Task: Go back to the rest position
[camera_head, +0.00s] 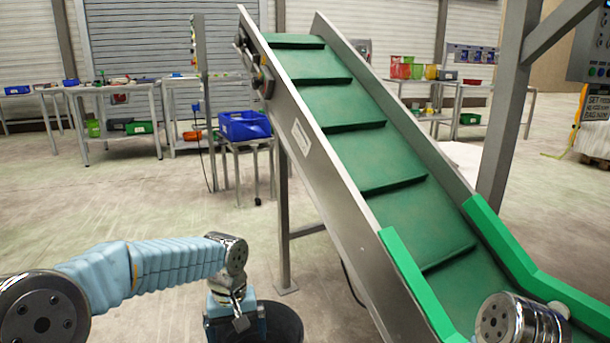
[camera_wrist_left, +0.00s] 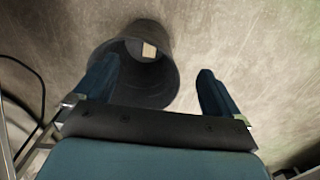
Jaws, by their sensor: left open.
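My left arm comes in from the left, and my left gripper (camera_head: 238,320) points down over a dark round bin (camera_head: 285,322) on the floor. In the left wrist view, the gripper (camera_wrist_left: 158,88) is open, its two fingers wide apart with nothing between them. The bin (camera_wrist_left: 142,88) is below the fingers, and a small light-coloured block (camera_wrist_left: 149,51) lies inside it. In the head view the fingertips are hidden. Part of my right arm shows at the bottom right, but its gripper is out of view.
A sloping conveyor (camera_head: 385,160) with green belt and metal sides stands right of my left arm. A grey post (camera_head: 505,120) rises beside it. A blue crate (camera_head: 244,125) sits on a small stand (camera_head: 248,146) behind. Open floor (camera_head: 110,200) lies to the left.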

